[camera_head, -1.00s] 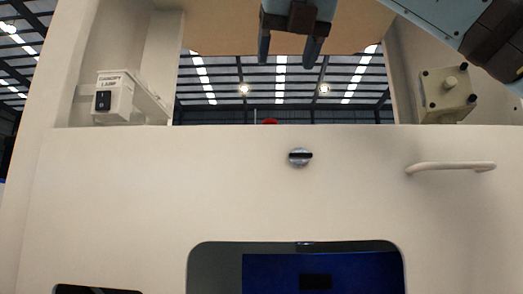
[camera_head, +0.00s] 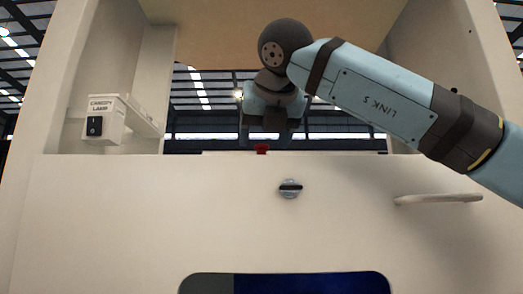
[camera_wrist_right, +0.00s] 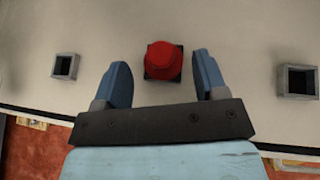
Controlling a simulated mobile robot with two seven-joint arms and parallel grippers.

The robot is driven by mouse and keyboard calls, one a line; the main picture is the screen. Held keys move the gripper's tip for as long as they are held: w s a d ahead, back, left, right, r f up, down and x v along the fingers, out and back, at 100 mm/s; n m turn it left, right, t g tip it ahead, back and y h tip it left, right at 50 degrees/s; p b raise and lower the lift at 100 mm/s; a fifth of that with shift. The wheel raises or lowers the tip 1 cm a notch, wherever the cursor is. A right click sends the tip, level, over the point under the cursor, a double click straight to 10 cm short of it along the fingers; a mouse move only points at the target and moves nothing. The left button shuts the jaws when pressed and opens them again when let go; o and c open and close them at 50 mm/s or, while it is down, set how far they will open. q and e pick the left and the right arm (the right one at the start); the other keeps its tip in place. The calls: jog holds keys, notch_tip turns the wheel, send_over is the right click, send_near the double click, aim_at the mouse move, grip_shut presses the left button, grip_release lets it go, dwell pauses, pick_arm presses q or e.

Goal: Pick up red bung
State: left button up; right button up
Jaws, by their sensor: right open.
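The red bung (camera_wrist_right: 163,62) sits on a dark square seat on a pale surface in the right wrist view. It lies between and a little beyond the fingertips of my right gripper (camera_wrist_right: 160,75), which is open with nothing between its fingers. In the head view only the top of the red bung (camera_head: 262,148) shows above the edge of the cream panel. My left gripper is not in view.
Two square sockets, a left one (camera_wrist_right: 65,66) and a right one (camera_wrist_right: 298,81), flank the bung. The cream front panel (camera_head: 120,210) carries a round slotted latch (camera_head: 290,188) and a handle (camera_head: 438,198). A lamp switch box (camera_head: 104,120) is mounted at the left, and side walls rise on both sides.

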jog(key=shift+x, duration=1.15)
jog(key=shift+s+d+r, duration=0.1)
jog(key=shift+s, duration=0.15)
jog(key=c, duration=0.9)
jog(key=shift+r, duration=0.1)
